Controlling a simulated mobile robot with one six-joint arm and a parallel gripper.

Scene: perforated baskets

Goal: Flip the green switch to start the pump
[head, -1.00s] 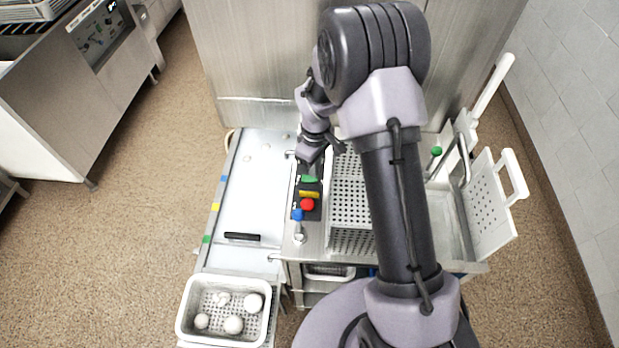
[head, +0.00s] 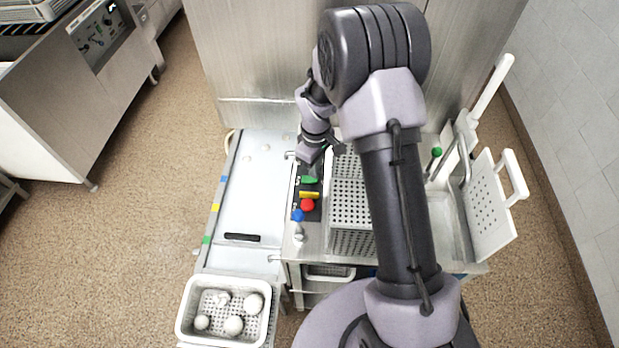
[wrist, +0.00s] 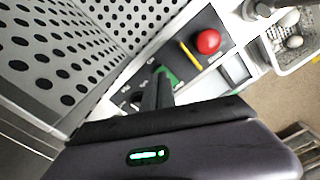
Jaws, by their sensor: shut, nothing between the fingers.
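The green switch (head: 309,180) is on a dark control panel on the counter, at the far end of a row with a yellow bar (head: 309,194), a red button (head: 307,204) and a blue knob (head: 297,215). My gripper (head: 314,170) points down just beyond the green switch. In the wrist view the shut fingers (wrist: 160,82) reach in front of the green switch (wrist: 172,76) and partly cover it; whether they touch it I cannot tell. The fingers are empty.
A tall perforated basket (head: 351,203) stands close to the right of the panel. A white tray with pale balls (head: 184,318) is at the front left. A green-knobbed lever (head: 437,152) stands at the right. The pale conveyor surface (head: 250,195) left of the panel is mostly clear.

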